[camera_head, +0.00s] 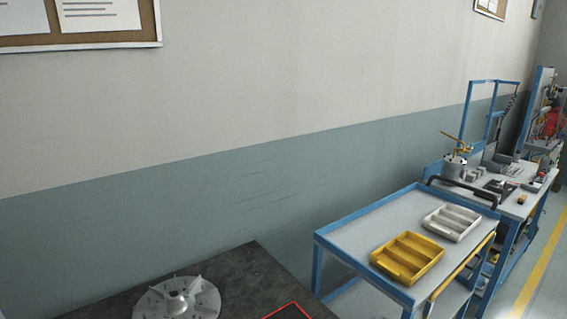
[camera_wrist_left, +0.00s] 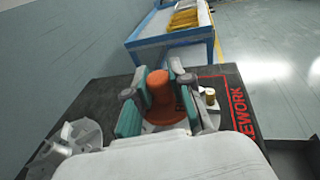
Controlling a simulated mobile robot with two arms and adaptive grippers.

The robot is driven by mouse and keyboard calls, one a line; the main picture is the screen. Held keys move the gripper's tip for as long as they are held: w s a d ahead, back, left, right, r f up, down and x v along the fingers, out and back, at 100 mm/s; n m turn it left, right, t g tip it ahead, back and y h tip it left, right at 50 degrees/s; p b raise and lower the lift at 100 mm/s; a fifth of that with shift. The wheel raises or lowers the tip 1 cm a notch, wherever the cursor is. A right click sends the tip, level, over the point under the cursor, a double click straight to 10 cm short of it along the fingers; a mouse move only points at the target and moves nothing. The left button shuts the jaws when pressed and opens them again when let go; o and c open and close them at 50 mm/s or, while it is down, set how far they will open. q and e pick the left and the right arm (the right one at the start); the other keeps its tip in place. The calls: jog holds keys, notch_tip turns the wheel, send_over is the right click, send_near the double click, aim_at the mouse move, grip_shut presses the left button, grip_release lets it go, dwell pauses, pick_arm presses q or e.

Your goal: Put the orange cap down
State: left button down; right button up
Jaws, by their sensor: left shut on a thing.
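The orange cap (camera_wrist_left: 160,92) shows in the left wrist view, with a rounded top and a wider rim below. My left gripper (camera_wrist_left: 159,105) is shut on it, one teal-padded finger on each side. The cap is over the dark mat (camera_wrist_left: 100,92) with red lettering; I cannot tell whether it touches the mat. The head view shows neither the cap nor my grippers. My right gripper is in neither view.
A grey finned impeller (camera_head: 178,299) lies on the dark bench top (camera_head: 240,265). A small brass-coloured part (camera_wrist_left: 210,97) stands right of the gripper. A blue-framed cart (camera_head: 350,235) holds a yellow tray (camera_head: 408,258) and a grey tray (camera_head: 452,222). Another workbench stands behind it.

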pick_arm(q)
jog(key=s+a+r+n+t+y+b, duration=0.1)
jog(key=s+a+r+n+y, duration=0.1)
jog(key=s+a, duration=0.6)
jog(key=a+r, duration=0.1)
jog(key=a, duration=0.2)
jog(key=shift+s+a+r+t+y, duration=0.15)
jog(key=shift+s+r+t+y, duration=0.15)
jog(key=shift+r+t, duration=0.1)
jog(key=w+d+f+h, duration=0.1)
jog(key=w+d, duration=0.1)
jog(key=d, duration=0.1)
jog(key=w+d+f+m+g+p, duration=0.1)
jog(key=w+d+f, duration=0.1)
jog(key=w+d, duration=0.1)
jog(key=w+d+f+h+p, duration=0.1)
jog(key=w+d, duration=0.2)
jog(key=d, duration=0.1)
jog(key=shift+w+d+f+m+h, duration=0.15)
jog(key=shift+w+d+m+h, duration=0.1)
jog(key=shift+d+m+h, duration=0.1)
jog(key=w+d+f+m+g+h+p, duration=0.1)
jog(key=w+d, duration=0.1)
jog(key=d, duration=0.6)
jog(key=w+d+f+m+g+h+p, duration=0.1)
jog(key=w+d+f+m+g, duration=0.1)
jog(key=d, duration=0.7)
jog(key=shift+d+f+g+h, duration=0.15)
jog(key=shift+f+g+h, duration=0.15)
jog(key=shift+h, duration=0.05)
